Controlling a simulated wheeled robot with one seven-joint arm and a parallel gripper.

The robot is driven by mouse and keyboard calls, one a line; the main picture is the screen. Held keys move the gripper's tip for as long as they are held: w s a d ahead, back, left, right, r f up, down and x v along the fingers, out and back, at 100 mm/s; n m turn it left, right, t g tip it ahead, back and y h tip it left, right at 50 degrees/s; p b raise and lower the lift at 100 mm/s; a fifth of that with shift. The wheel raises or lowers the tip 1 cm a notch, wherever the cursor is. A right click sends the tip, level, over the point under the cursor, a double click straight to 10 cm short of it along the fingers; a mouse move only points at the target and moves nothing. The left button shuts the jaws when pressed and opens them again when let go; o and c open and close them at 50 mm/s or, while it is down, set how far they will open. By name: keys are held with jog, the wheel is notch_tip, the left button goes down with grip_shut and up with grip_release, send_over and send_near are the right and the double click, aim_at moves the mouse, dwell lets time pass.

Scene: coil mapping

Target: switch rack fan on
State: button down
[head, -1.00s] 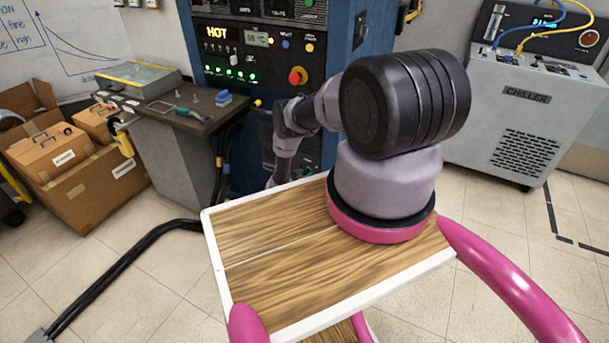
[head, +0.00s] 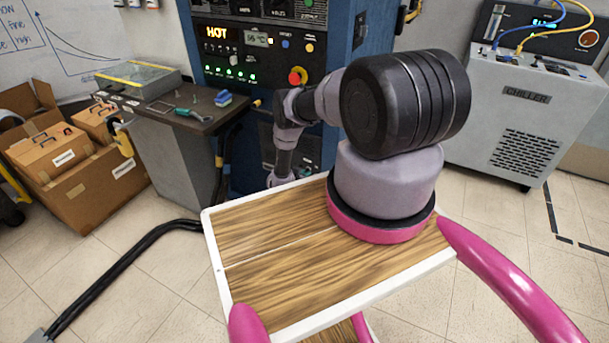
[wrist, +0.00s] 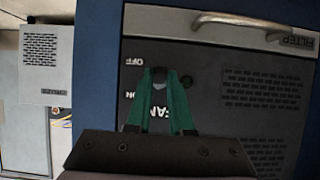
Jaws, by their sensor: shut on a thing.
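The rack's dark lower panel shows in the wrist view, with the words OFF, ON and FAN on it. My gripper (wrist: 159,73) has green fingers that converge at the fan switch (wrist: 159,84), between the OFF and ON marks. The fingers are shut on the switch, which is mostly hidden between them; its exact position is hard to tell. In the head view the blue rack (head: 345,25) stands at the back, and my arm reaches down in front of its lower part. The gripper itself is hidden there.
A metal handle (wrist: 215,20) and vent slots lie close around the gripper. In the head view a side bench (head: 185,118) with tools stands left of the rack, and a chiller (head: 500,125) stands at the right. Boxes (head: 75,175) and a black floor cable (head: 125,265) are at the left.

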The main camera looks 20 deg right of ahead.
aim_at(307, 170)
jog(key=r+g+y, duration=0.1)
jog(key=g+y, duration=0.1)
jog(key=y, duration=0.1)
jog(key=shift+w+d+r, duration=0.2)
jog(key=shift+r, duration=0.2)
jog(key=shift+w+d+r+g+y, duration=0.1)
jog(key=shift+r+g+y, duration=0.1)
jog(key=shift+g+y, duration=0.4)
jog(key=shift+d+r+g+y, duration=0.1)
jog(key=shift+r+g+y, duration=0.05)
jog(key=shift+g+y, duration=0.4)
jog(key=shift+w+r+y, duration=0.1)
jog(key=shift+y, duration=0.25)
jog(key=c, duration=0.8)
grip_release()
jog(key=shift+r, duration=0.1)
jog(key=v, duration=1)
jog(key=shift+r, duration=0.3)
jog(key=shift+a, duration=0.15)
